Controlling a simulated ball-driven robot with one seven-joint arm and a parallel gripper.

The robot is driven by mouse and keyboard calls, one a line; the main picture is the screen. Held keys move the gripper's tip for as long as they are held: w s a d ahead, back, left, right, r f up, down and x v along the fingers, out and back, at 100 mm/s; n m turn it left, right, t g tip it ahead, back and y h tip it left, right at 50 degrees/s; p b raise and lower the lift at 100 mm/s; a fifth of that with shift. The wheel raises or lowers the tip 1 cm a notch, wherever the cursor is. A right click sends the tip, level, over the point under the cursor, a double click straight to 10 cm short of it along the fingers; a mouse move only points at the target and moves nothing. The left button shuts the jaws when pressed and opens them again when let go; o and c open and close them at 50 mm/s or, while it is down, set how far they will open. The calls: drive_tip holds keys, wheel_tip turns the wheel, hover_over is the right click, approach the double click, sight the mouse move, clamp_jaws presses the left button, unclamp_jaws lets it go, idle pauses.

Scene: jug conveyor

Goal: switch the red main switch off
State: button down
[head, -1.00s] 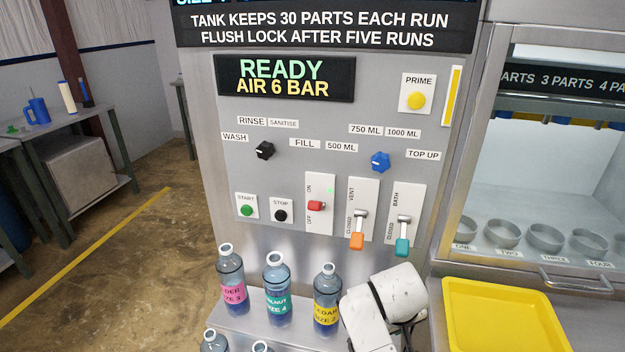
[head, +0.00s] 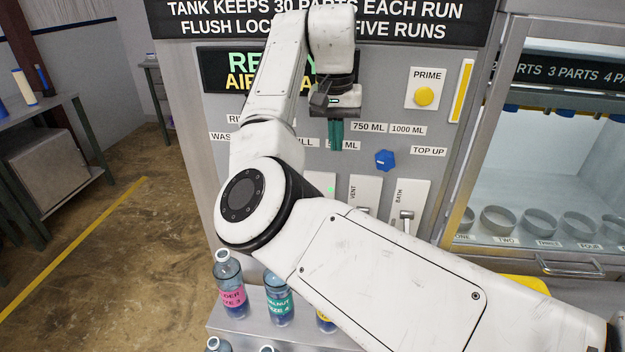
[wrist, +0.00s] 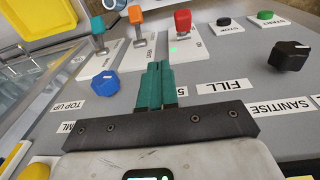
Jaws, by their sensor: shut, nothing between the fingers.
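The red main switch (wrist: 183,20) shows in the wrist view, top middle, on a white plate (wrist: 190,46) with a lit green lamp beside it. In the head view my arm hides the red handle; only the top of its plate (head: 320,180) and the green lamp show. My gripper (head: 336,148) has teal fingers, shut and empty, in front of the panel above that plate. In the wrist view the fingertips (wrist: 159,66) point toward the switch, and a gap shows between them and it.
An orange lever (wrist: 135,14) and a teal lever (wrist: 97,24) stand beside the red switch. A blue knob (head: 384,160), a black knob (wrist: 288,55) and the stop button (wrist: 223,21) are near. Bottles (head: 229,281) stand below the panel.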

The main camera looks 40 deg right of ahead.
wheel_tip(320, 180, up, 6)
drive_tip(key=w+a, duration=0.1)
drive_tip(key=w, duration=0.1)
drive_tip(key=shift+w+a+y, duration=0.3)
drive_tip(key=shift+w+a, duration=0.05)
drive_tip(key=shift+a, duration=0.05)
drive_tip(key=f+p, duration=0.1)
drive_tip(key=f, duration=1.9)
drive_tip(key=shift+w+d+p, duration=0.15)
drive_tip(key=shift+d+p, duration=0.05)
drive_tip(key=shift+p, duration=0.2)
